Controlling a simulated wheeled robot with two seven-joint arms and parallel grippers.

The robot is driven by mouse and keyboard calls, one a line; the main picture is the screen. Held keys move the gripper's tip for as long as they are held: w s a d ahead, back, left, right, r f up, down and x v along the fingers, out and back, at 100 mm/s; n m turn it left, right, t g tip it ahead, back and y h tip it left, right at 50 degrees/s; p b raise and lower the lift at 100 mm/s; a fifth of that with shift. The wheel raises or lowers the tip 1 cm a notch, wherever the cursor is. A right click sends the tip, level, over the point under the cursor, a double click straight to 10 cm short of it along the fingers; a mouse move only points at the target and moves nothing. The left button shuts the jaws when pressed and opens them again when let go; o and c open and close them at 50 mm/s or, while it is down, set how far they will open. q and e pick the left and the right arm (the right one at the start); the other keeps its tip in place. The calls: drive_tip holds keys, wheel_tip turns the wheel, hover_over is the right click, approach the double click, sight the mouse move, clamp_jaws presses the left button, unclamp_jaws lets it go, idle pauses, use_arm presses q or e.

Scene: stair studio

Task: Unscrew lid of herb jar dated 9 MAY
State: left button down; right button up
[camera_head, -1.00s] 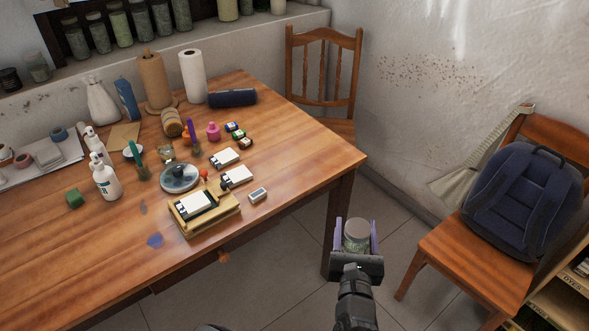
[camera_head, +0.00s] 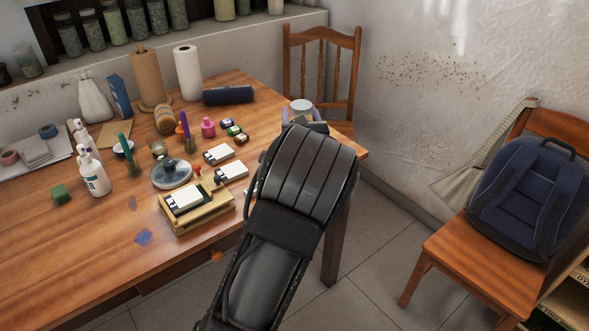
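A small jar (camera_head: 301,105) with a pale grey lid stands upright between the purple fingers of my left gripper (camera_head: 302,113), near the table's right corner. Only its top shows. My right gripper is not in view.
Several herb jars line the shelf behind. Chairs (camera_head: 323,75) stand behind and at right, one with a blue backpack (camera_head: 530,198).

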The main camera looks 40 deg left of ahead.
use_arm(q)
drive_tip(key=shift+s+a+r, duration=0.1)
drive_tip(key=shift+a+r, duration=0.2)
drive_tip(key=shift+a, duration=0.2)
drive_tip(key=shift+s+a+r, duration=0.1)
drive_tip(key=shift+a+r, duration=0.15)
drive_tip(key=shift+a, duration=0.2)
wheel_tip(320, 180, down, 6)
drive_tip(key=b, duration=0.1)
drive_tip(key=shift+f, duration=0.2)
drive_tip(key=shift+w+f+b, duration=0.1)
drive_tip(key=shift+f+b, duration=0.2)
drive_tip(key=shift+f, duration=1.65)
drive_tip(key=shift+r, duration=0.1)
